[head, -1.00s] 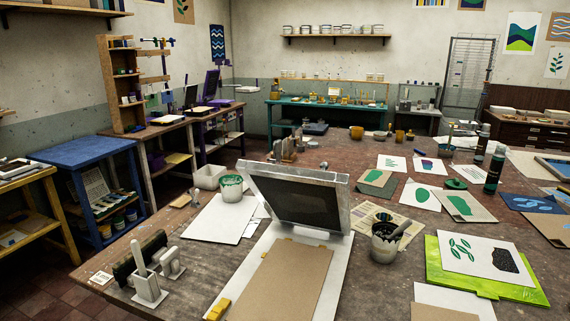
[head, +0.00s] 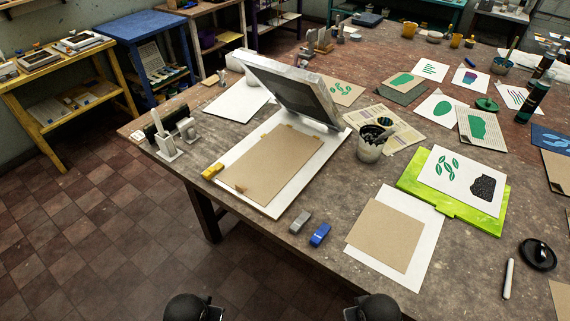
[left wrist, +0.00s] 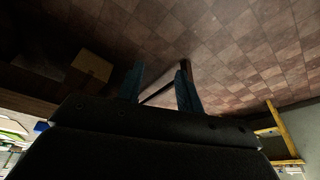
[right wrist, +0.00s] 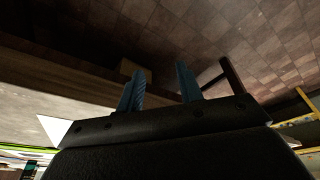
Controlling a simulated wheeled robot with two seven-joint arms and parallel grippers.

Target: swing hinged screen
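The hinged screen (head: 296,86) is a metal frame with dark mesh. It stands tilted up from its hinge at the back of a white base board (head: 270,209). A brown card (head: 270,163) lies on the base in front of it. My left gripper shows in the left wrist view (left wrist: 160,88), its two blue fingers apart with nothing between them. My right gripper (right wrist: 160,88) also has its blue fingers apart and empty. Both arms show only as dark parts at the bottom of the head view, well short of the table, with fingertips hidden there.
A yellow block (head: 212,171) sits at the base's left edge. A grey block (head: 300,221) and a blue block (head: 320,234) lie near the table's front edge. A dark-rimmed pot (head: 372,144) stands right of the screen. A green board (head: 408,180) lies further right.

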